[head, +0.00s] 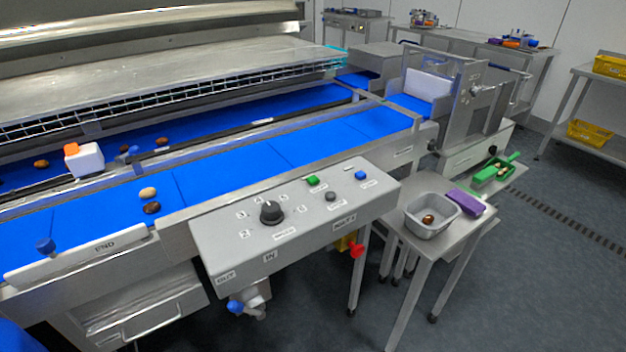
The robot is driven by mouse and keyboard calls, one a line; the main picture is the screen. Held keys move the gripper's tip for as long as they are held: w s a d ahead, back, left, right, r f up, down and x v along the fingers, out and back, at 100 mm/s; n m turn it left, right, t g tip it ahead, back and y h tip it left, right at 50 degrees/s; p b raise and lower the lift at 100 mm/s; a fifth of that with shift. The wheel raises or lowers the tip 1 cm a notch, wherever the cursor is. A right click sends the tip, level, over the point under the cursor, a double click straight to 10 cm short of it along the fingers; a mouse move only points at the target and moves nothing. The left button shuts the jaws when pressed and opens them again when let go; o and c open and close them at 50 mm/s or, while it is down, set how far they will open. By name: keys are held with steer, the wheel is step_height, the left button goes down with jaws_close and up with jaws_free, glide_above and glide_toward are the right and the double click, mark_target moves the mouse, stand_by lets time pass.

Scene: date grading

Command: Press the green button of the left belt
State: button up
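A grey control panel (235,235) juts out in front of the blue belts. A green button (313,181) is on its top near the back edge, right of the black knob (270,213). A grey button (330,196) and a blue button (361,175) are close by. It is the only green button I can make out; its label is too small to read. The near blue belt (225,165) runs behind the panel, and a second blue belt (210,125) runs beyond it. My gripper is not in view, and nothing covers the green button.
Brown dates (152,208) lie on the belts. Floor at right is clear.

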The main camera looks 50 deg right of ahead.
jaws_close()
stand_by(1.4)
